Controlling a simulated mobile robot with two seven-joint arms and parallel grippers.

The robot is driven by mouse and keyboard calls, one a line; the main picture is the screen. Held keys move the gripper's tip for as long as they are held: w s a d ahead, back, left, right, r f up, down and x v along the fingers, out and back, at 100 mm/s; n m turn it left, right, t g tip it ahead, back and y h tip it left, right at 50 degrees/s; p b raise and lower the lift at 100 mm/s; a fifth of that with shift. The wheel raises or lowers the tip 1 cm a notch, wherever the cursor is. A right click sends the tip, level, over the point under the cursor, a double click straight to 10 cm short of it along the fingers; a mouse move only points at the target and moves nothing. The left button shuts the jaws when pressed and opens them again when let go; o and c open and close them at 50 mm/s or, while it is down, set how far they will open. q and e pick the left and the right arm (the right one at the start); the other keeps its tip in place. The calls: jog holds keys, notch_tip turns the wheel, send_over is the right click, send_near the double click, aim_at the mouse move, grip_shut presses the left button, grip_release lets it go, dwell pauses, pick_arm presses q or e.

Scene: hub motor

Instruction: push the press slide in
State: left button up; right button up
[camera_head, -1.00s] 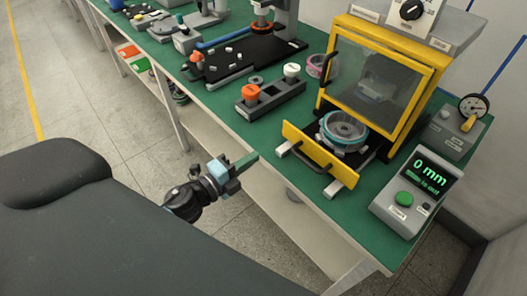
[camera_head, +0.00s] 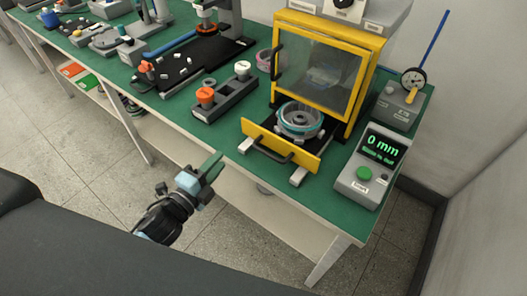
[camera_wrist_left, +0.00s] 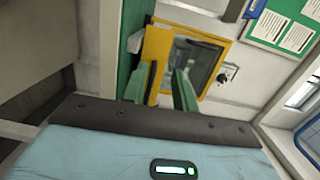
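The press slide (camera_head: 254,131) has a yellow front plate with a black handle (camera_head: 272,150) and stands out of the yellow-framed press (camera_head: 328,70). A round hub motor part (camera_head: 300,119) with a teal rim sits on the slide, below the clear window. My left gripper (camera_head: 212,166) has green fingers and is off the table's front edge, left of the slide and apart from it. In the left wrist view its fingers (camera_wrist_left: 164,84) are spread with nothing between them, and the yellow press frame shows beyond. My right gripper is not in view.
A grey console (camera_head: 370,165) reading 0 mm with a green button stands right of the slide. A dial gauge (camera_head: 413,79) is behind it. A grey block with an orange knob (camera_head: 206,95) stands left. The green table (camera_head: 215,138) is bare along its front edge.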

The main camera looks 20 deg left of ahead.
pick_arm(q)
jog(key=g+h+p, duration=0.1)
jog(key=g+p, duration=0.1)
send_near(269, 153)
jog(key=w, duration=0.2)
jog(key=m, duration=0.1)
jog(key=shift+d+f+x, duration=0.1)
jog(key=shift+f+x, duration=0.05)
jog(key=shift+x, duration=1.2)
jog(key=shift+d+f+x, duration=0.1)
jog(key=shift+f+x, duration=0.05)
jog(key=shift+x, duration=1.25)
jog(key=shift+d+f+x, duration=0.1)
jog(key=shift+f+x, duration=0.05)
jog(key=shift+x, duration=1.2)
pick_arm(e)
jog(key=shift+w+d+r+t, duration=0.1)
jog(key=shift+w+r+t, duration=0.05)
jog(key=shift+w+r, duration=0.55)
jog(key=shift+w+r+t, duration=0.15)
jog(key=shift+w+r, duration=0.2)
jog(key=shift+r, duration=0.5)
pick_arm(q)
jog(key=shift+s, duration=0.2)
grip_shut()
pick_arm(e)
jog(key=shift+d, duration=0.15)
